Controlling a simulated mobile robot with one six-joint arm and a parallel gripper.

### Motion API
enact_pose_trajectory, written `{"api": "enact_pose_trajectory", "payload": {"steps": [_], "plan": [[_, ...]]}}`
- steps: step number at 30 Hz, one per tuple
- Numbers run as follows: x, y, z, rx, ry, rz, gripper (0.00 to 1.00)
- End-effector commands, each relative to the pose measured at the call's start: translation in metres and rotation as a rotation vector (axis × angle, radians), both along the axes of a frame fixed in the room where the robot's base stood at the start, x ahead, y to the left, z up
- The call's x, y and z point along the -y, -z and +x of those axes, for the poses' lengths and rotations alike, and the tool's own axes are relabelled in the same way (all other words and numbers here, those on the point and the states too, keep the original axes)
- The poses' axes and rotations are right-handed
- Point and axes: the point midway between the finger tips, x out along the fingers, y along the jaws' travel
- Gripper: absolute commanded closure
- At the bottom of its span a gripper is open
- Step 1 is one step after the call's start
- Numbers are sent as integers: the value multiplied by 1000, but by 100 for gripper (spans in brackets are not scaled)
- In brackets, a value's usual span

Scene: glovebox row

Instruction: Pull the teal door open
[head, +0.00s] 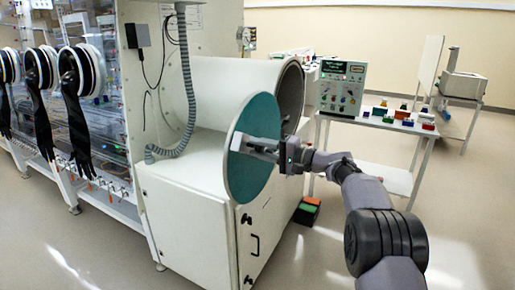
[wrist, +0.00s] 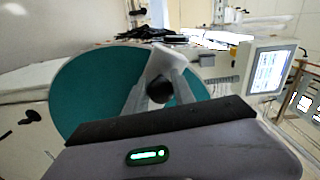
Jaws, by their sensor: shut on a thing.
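The teal door (head: 248,185) is a round disc at the mouth of the white cylindrical chamber (head: 225,80). It stands partly open, swung away from the rim, so the dark inside of the chamber shows behind it on the right. My gripper (head: 262,149) reaches across the door's face from the right and is shut on its handle. In the wrist view the teal door (wrist: 85,95) fills the left and middle. There the fingers close around a dark round knob (wrist: 160,90) below a pale piece. The exact contact is partly hidden.
A white cabinet (head: 180,195) stands under the chamber. Right of it is a table (head: 385,175) with a control panel (head: 340,88) and several coloured blocks. A black-and-orange box (head: 307,211) lies on the floor near the cabinet. The floor in front is clear.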

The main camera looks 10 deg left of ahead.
Motion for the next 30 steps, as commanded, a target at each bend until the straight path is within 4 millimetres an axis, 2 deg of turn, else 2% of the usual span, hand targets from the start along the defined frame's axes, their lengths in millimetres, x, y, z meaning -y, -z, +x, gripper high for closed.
{"api": "enact_pose_trajectory", "payload": {"steps": [5, 6, 9, 20, 23, 30], "plan": [[1, 1, 0, -1, 1, -2, 100], [1, 1, 0, -1, 2, -2, 68], [1, 1, 0, -1, 1, -2, 48], [5, 0, -1, -1, 1, 0, 48], [21, -1, -6, -2, 3, -1, 48], [89, -4, -31, -3, 5, 1, 48]]}}
